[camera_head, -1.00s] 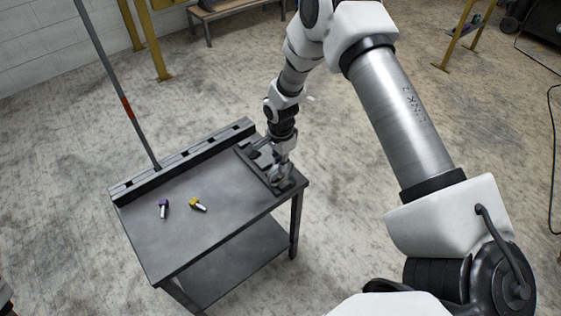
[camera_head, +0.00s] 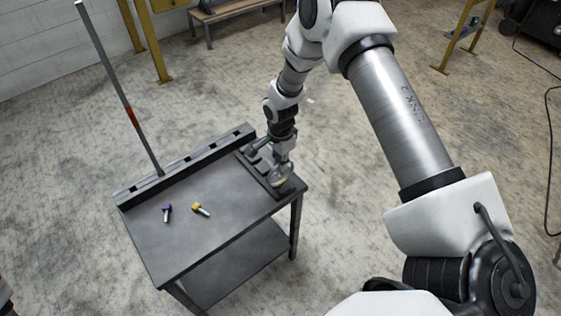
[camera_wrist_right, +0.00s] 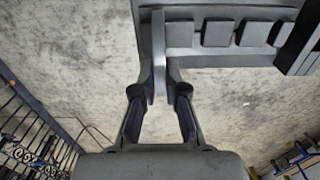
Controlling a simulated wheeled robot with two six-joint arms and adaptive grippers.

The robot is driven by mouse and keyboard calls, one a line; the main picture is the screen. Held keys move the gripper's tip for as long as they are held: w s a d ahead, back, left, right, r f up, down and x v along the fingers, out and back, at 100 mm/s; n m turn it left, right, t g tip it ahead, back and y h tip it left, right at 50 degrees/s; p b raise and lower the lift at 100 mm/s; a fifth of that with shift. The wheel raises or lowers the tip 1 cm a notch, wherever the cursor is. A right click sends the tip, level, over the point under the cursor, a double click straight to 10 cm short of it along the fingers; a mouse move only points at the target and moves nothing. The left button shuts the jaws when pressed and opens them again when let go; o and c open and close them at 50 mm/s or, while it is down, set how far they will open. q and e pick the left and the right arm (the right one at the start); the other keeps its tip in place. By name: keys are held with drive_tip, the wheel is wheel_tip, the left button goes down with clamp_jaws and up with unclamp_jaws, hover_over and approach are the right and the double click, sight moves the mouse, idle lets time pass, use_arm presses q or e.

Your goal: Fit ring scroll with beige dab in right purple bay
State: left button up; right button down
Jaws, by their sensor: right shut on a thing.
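My right gripper (camera_head: 279,174) is low over the dark slotted rack (camera_head: 262,170) at the right end of the table. In the right wrist view its fingers (camera_wrist_right: 164,82) are shut on a grey piece (camera_wrist_right: 158,48) that shows as a narrow upright bar. I take this for the ring scroll seen edge-on. In the head view a small pale beige patch shows at the gripper tip. The rack (camera_wrist_right: 285,13) also shows in the wrist view, with several grey blocks and gaps to the right of the held piece. I cannot make out purple bay marks or whether the piece touches the rack. My left gripper is out of view.
A purple-headed piece (camera_head: 167,210) and a yellow-headed piece (camera_head: 200,208) lie on the grey table (camera_head: 190,242). A slotted rail (camera_head: 190,166) runs along its back edge, with a tall grey pole (camera_head: 118,85) there.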

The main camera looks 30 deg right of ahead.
drive_tip(key=shift+r+p, duration=3.7)
drive_tip(key=shift+r, duration=0.7)
drive_tip(key=shift+f, duration=0.1)
